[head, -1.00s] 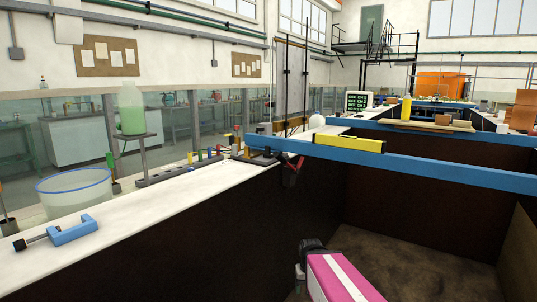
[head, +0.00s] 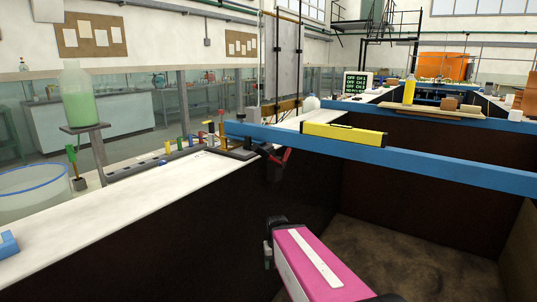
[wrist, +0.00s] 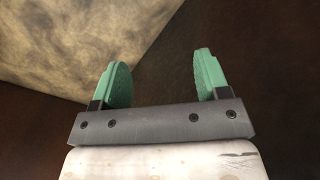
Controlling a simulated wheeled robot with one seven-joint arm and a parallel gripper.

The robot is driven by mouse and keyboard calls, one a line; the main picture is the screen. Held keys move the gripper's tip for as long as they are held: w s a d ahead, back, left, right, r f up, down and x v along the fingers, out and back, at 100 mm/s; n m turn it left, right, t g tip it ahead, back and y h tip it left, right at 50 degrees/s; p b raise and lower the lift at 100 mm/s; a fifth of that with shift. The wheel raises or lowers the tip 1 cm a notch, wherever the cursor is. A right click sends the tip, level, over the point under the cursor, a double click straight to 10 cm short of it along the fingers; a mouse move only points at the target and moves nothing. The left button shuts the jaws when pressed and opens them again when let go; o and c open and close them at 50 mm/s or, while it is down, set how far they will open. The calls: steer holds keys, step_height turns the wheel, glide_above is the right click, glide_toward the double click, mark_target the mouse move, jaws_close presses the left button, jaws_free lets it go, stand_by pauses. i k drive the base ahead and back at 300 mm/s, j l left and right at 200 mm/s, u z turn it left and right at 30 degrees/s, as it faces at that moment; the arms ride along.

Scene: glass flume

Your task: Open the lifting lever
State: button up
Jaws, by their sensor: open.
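My gripper (wrist: 162,60) shows in the wrist view with its two green fingers apart and nothing between them. Brown surfaces lie beyond the fingers. In the head view the gripper itself is out of sight; only my pink arm shows at the bottom. I cannot pick out the lifting lever for certain. A tall gate-like frame with a grey panel (head: 283,60) and dark upright rods stands at the far end of the white ledge. No gripper contact with it is seen.
A blue beam (head: 440,170) crosses ahead, bearing a yellow level (head: 343,133). A green-filled bottle (head: 77,95) stands on a stand left, near a blue-rimmed basin (head: 30,180). A brown floor lies low on the right.

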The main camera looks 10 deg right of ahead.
mark_target(255, 148)
steer(key=k+l+z, duration=0.1)
steer(key=k, duration=0.3)
steer(key=k+l+z, duration=0.1)
steer(key=k, duration=0.3)
steer(key=l, duration=0.05)
